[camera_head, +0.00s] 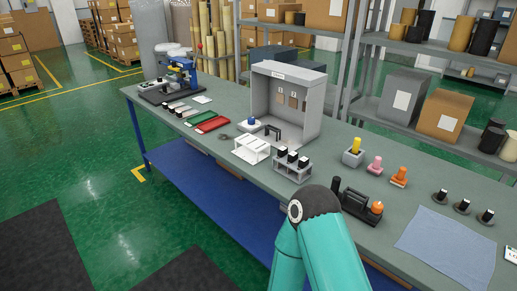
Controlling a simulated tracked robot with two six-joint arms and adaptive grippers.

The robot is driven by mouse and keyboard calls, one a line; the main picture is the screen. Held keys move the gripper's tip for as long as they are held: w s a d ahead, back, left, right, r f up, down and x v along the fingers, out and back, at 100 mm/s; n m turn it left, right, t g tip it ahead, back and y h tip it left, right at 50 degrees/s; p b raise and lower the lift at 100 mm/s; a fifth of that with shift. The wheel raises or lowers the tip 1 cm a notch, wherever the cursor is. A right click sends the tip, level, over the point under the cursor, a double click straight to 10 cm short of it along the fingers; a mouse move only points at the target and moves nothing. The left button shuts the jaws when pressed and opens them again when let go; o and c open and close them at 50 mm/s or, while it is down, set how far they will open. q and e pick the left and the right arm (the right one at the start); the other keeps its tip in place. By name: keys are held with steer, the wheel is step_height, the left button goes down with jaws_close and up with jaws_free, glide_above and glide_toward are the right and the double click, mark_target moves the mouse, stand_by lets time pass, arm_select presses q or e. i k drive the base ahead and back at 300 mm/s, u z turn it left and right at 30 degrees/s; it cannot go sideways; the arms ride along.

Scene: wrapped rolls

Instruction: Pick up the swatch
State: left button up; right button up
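I cannot tell for certain which thing is the swatch. A light blue cloth-like sheet (448,247) lies flat on the right part of the bench. Small brown pieces (292,99) hang on the back wall inside a grey open-fronted booth (312,112), and a small white piece (202,99) lies flat on the left part of the bench. One of my teal arms rises at the bottom centre, showing a dark rounded joint. Neither gripper is in view.
Shelves (430,130) stand behind. Green floor at left is open.

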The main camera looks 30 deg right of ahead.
mark_target(292, 156)
steer(key=z, duration=0.2)
steer(key=i, duration=1.1)
steer(key=z, duration=0.7)
